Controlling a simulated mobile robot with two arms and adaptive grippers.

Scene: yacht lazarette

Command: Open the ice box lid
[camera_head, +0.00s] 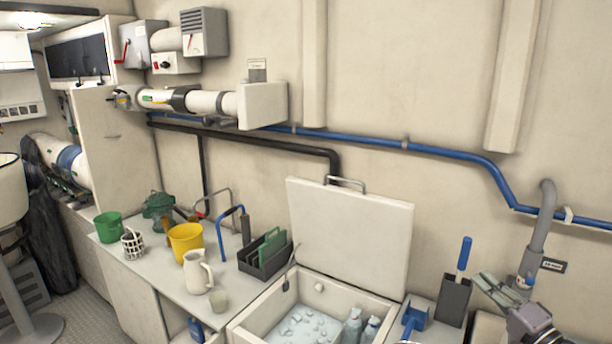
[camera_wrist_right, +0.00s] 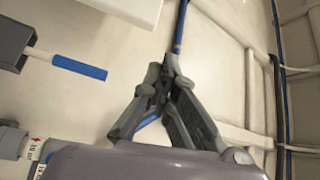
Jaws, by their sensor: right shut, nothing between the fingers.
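The ice box (camera_head: 265,318) stands at the bottom centre of the head view. Its white lid (camera_head: 350,235) stands raised, leaning back toward the wall, with a metal handle (camera_head: 345,182) on its top edge. Ice (camera_head: 308,328) and two bottles (camera_head: 362,328) show inside the open box. My right gripper (camera_head: 488,285) is to the right of the lid, apart from it, shut and empty. Its closed fingers (camera_wrist_right: 160,95) fill the middle of the right wrist view. My left gripper is not in view.
A grey holder (camera_head: 453,301) with a blue-handled tool and a blue scoop (camera_head: 413,320) sit right of the box, near my right gripper. The left counter carries a white jug (camera_head: 197,272), a yellow bucket (camera_head: 186,244) and a dark rack (camera_head: 264,262). A blue pipe (camera_head: 450,155) crosses the wall.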

